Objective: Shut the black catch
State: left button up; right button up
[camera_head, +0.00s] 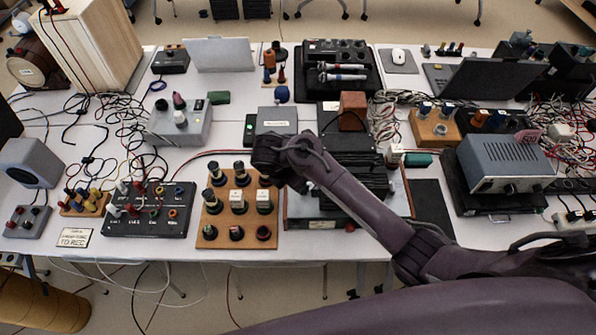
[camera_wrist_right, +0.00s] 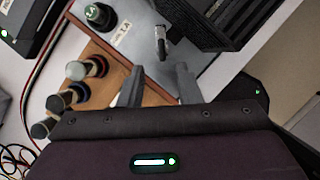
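In the right wrist view a small dark upright piece (camera_wrist_right: 161,42), which looks like the black catch, stands on a grey metal plate (camera_wrist_right: 205,55) beside a black ribbed block. I cannot tell whether it is open or shut. My right gripper (camera_wrist_right: 160,68) is open and empty, its two grey fingers apart, with the dark piece just beyond the gap between the tips. In the head view my right arm reaches in from the right and its dark wrist (camera_head: 275,155) hangs over the wooden knob board; its fingers and the catch cannot be made out there. My left gripper is not in view.
A wooden board (camera_head: 208,240) with several black knobs lies beside and below the wrist. The black ribbed unit (camera_head: 352,160) stands to its right. A black socket box (camera_head: 150,222) and tangled cables lie left. A grey instrument (camera_head: 502,160) stands right.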

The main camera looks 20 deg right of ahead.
jog(key=x, duration=0.7)
jog(key=shift+d+f, duration=0.1)
jog(key=shift+d, duration=0.05)
jog(key=shift+s, duration=0.1)
grip_shut()
